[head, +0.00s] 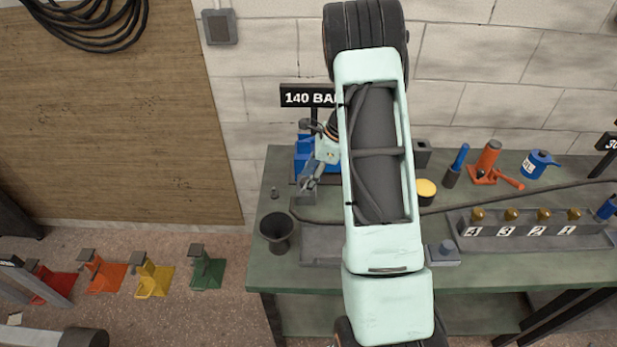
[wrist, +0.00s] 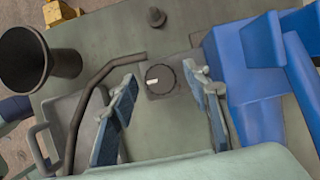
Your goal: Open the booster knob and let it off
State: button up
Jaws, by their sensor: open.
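The knob (wrist: 160,79) is a round black dial with a white mark on a small grey plate, seen in the wrist view. My gripper (wrist: 160,90) is open, with one blue-grey finger to the left of the knob and one to the right. I see gaps between the fingers and the dial; their height above it is unclear. In the head view my gripper (head: 307,182) hangs over the bench's left end, in front of a blue unit (head: 303,150), which also fills the wrist view's right side. The knob cannot be made out in the head view.
A black funnel-like cup (head: 277,232) and a small dark peg (head: 274,192) stand on the green bench (head: 262,272). A dark hose (wrist: 88,105) runs left of the knob. A "140 BA" sign (head: 305,98) is partly hidden by my arm. Numbered fittings (head: 535,229) sit right.

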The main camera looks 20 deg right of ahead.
jog(key=shift+c, duration=0.3)
jog(key=c, duration=1.1)
jog(key=shift+n, duration=0.3)
jog(key=shift+w+f+n+g+b, duration=0.1)
jog(key=shift+n+g+b, duration=0.5)
jog(key=shift+n, duration=0.6)
jog(key=n+g, duration=0.1)
jog(key=n, duration=0.1)
jog(key=n+b, duration=0.1)
jog(key=n, duration=0.1)
jog(key=shift+w+n+g, duration=0.15)
jog(key=shift+n+g, duration=0.15)
jog(key=shift+g, duration=0.1)
jog(key=n+g, duration=0.1)
jog(key=n, duration=0.3)
jog(key=shift+w+b, duration=0.1)
jog(key=shift+b, duration=0.25)
jog(key=shift+a+n+g+h, duration=0.1)
jog(key=shift+n+g+h, duration=0.6)
jog(key=shift+n, duration=1.5)
